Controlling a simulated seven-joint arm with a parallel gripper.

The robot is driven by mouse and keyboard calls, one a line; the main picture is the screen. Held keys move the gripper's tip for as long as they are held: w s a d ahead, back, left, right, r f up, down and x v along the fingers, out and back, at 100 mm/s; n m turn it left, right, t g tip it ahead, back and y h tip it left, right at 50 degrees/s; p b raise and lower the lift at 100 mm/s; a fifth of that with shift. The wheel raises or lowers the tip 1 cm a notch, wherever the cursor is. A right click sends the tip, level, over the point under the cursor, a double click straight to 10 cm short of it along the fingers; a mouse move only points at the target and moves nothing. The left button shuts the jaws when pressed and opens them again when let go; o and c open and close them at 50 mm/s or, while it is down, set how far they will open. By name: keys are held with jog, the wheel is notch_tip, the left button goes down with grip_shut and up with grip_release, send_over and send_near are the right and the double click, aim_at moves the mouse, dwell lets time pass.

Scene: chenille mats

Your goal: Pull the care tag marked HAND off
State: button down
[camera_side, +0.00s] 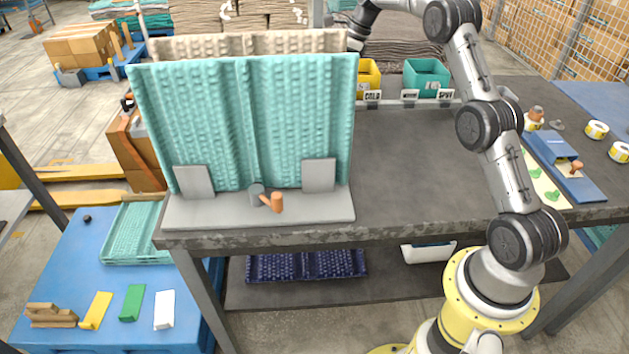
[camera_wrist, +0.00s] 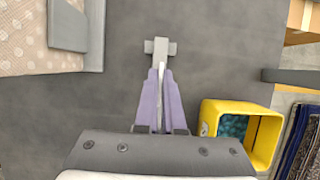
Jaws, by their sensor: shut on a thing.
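A turquoise chenille mat (camera_side: 250,125) stands in front of a beige mat (camera_side: 250,43) in a grey stand (camera_side: 315,213). The beige mat also shows in the wrist view (camera_wrist: 22,35), left of the fingers.
A yellow bin (camera_side: 368,78), labelled COLD, and a teal bin (camera_side: 427,78) stand at the back of the table. The yellow bin (camera_wrist: 266,140) is right of my fingers in the wrist view. The table's middle is clear.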

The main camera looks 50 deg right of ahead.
jog(key=shift+r, duration=2.95)
